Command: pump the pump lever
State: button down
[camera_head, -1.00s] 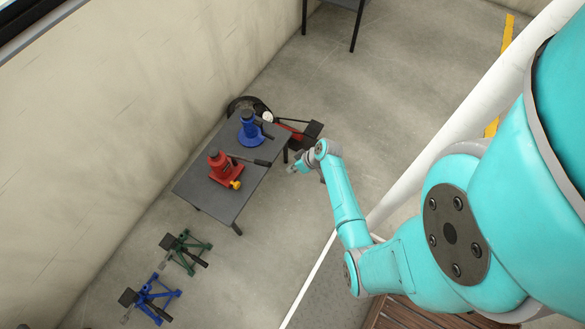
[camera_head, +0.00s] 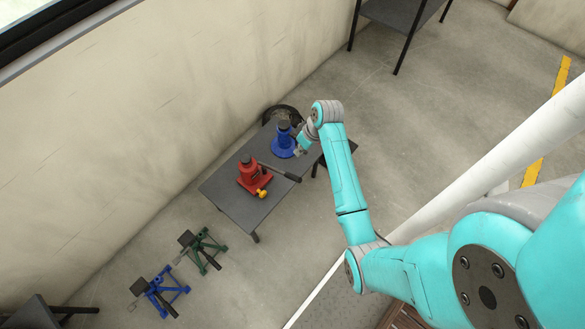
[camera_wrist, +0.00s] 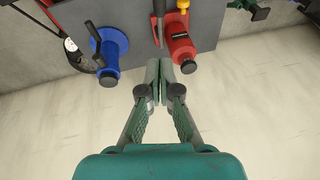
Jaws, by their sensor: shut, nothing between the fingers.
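A red bottle jack (camera_head: 250,175) and a blue bottle jack (camera_head: 283,142) stand upright on a small dark table (camera_head: 222,187). A black pump lever (camera_head: 279,172) sticks out from the red jack to the right. In the wrist view, the red jack (camera_wrist: 178,40) is just right of the fingertips and the blue jack (camera_wrist: 108,48) is to the left. The lever (camera_wrist: 158,22) shows beyond the fingertips. My gripper (camera_head: 302,150) is beside the blue jack in the head view, and its fingers (camera_wrist: 166,70) are together and empty.
Green (camera_head: 203,247) and blue (camera_head: 158,292) jack stands are on the floor at lower left. A yellow knob (camera_head: 262,193) is at the red jack's base. A wall (camera_head: 130,130) runs behind the table. Another dark table (camera_head: 395,15) stands at top right. Open floor lies right of the arm.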

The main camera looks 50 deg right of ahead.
jog(key=shift+f, duration=0.1)
send_over(290, 174)
jog(key=d, duration=0.1)
notch_tip(290, 174, down, 10)
jog(key=shift+s+a+f, duration=0.1)
jog(key=shift+s+f, duration=0.2)
jog(key=shift+f, duration=0.5)
jog(key=shift+s+a+f, duration=0.1)
jog(key=shift+s+f, duration=0.25)
jog(key=shift+f, duration=0.25)
